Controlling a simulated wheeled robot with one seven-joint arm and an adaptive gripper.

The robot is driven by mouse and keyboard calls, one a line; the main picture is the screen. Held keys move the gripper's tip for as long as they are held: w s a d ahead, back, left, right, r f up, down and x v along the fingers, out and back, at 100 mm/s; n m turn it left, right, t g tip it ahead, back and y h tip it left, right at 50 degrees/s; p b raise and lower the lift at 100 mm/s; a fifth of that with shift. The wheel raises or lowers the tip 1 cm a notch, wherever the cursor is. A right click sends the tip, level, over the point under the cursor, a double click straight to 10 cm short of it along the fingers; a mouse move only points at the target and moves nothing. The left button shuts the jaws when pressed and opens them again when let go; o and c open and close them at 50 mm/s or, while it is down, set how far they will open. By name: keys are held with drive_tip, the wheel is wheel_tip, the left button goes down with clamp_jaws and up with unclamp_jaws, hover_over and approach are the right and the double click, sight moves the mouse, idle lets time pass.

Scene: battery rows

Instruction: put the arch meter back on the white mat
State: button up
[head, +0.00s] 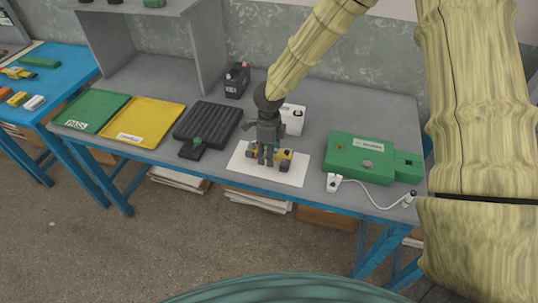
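The white mat (240,170) lies flat near the front edge of the grey bench. A small yellow and dark device (285,155), which looks like the arch meter, is at the mat, and its middle is hidden by my gripper. My gripper (267,161) points down over the mat, with its fingertips at the device. The two fingers look slightly apart. I cannot tell whether they grip the device, or whether it rests on the mat or is just above it.
A green box (350,155) with a white cable and plug (335,182) lies to the right. A white container (293,119) and a dark battery (237,80) stand behind. A black ribbed pad (208,122), yellow tray (145,122) and green tray (92,110) lie left.

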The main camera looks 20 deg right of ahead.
wheel_tip(320, 180, up, 11)
drive_tip(key=b, duration=0.1)
drive_tip(key=shift+f, duration=0.2)
idle(2.3)
